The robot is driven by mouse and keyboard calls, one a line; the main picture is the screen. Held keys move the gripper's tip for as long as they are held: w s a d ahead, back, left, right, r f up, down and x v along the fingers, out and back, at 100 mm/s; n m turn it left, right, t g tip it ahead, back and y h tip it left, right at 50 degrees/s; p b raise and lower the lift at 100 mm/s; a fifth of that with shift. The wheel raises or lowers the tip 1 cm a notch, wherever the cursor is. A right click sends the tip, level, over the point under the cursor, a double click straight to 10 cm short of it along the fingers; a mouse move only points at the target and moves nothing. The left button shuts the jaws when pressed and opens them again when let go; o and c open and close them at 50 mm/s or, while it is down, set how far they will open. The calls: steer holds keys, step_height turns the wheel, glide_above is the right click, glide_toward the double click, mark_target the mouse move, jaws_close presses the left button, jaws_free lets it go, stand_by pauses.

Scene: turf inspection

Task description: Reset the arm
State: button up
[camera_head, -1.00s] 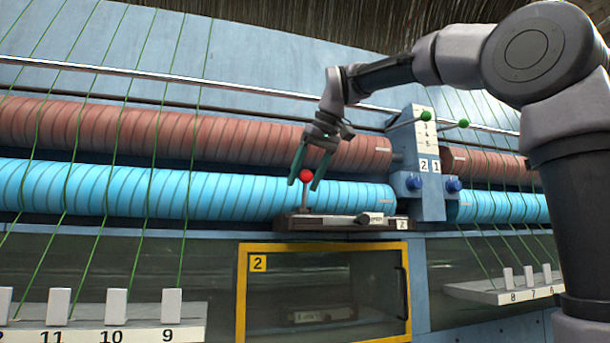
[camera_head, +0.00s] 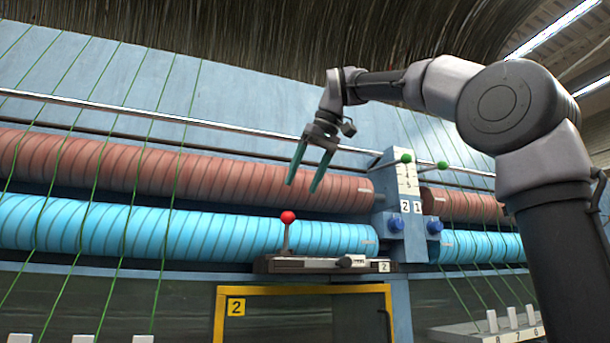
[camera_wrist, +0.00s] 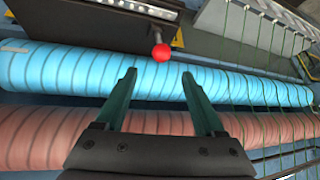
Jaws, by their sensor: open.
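My gripper (camera_head: 303,182) is open and empty, with two green fingers. In the head view it hangs in front of the brown ribbed roller, above and slightly right of a lever with a red ball knob (camera_head: 288,217). The lever stands upright on a dark panel (camera_head: 290,266) marked 2. In the wrist view the open fingers (camera_wrist: 160,78) show with a gap between them, and the red knob (camera_wrist: 161,52) lies beyond the tips, apart from them. My arm reaches in from the right side of the head view.
Brown (camera_head: 100,165) and blue (camera_head: 130,225) ribbed rollers run across the machine, with green threads at left and right. A post with green-knobbed levers (camera_head: 398,185) and blue knobs stands right of my gripper. A yellow-framed door (camera_head: 220,318) is below the panel.

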steer(key=shift+s+d+r, duration=0.1)
steer(key=shift+r, duration=0.15)
stand_by(0.4)
